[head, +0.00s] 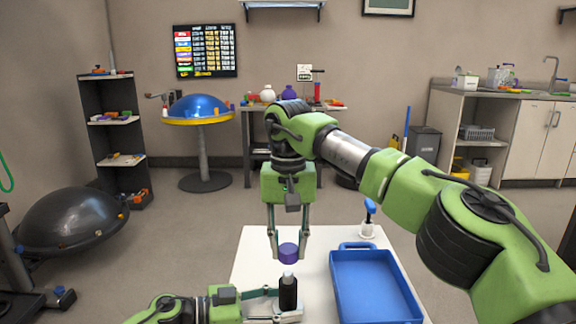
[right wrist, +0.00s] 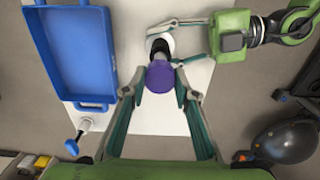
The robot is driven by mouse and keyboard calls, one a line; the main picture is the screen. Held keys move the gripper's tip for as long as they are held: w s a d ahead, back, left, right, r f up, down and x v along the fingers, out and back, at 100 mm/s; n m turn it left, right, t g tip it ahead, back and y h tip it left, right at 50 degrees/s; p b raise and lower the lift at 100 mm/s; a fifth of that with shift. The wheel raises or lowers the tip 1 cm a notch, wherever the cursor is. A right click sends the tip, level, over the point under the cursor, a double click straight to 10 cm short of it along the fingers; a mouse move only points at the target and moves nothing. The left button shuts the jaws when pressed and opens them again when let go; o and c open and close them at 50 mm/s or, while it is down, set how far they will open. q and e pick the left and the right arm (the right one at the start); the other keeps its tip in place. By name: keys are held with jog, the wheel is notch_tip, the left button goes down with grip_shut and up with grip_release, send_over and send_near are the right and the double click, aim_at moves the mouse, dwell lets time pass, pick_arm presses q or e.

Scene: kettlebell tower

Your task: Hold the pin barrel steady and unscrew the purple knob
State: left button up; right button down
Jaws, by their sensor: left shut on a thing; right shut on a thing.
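The purple knob (head: 288,252) is between the fingertips of my right gripper (head: 288,256), which points straight down and is shut on it. The knob is above the black pin barrel (head: 288,293), with a pale tip on the barrel showing below it. In the right wrist view the knob (right wrist: 160,77) covers part of the barrel (right wrist: 159,48). My left gripper (head: 284,304) reaches in from the left, low over the table, shut around the barrel, which stands upright. The barrel's lower end is partly hidden by the fingers.
The white table (head: 262,252) carries a blue tray (head: 375,290) to the right of the barrel. A blue-and-white hand tool (head: 368,220) stands behind the tray. The tabletop to the left of the knob is clear.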

pick_arm(q)
jog(key=o, duration=1.3)
jog(key=shift+f, duration=0.2)
jog(key=v, duration=1.2)
jog(key=shift+a, duration=0.15)
pick_arm(e)
jog(key=shift+a, duration=0.15)
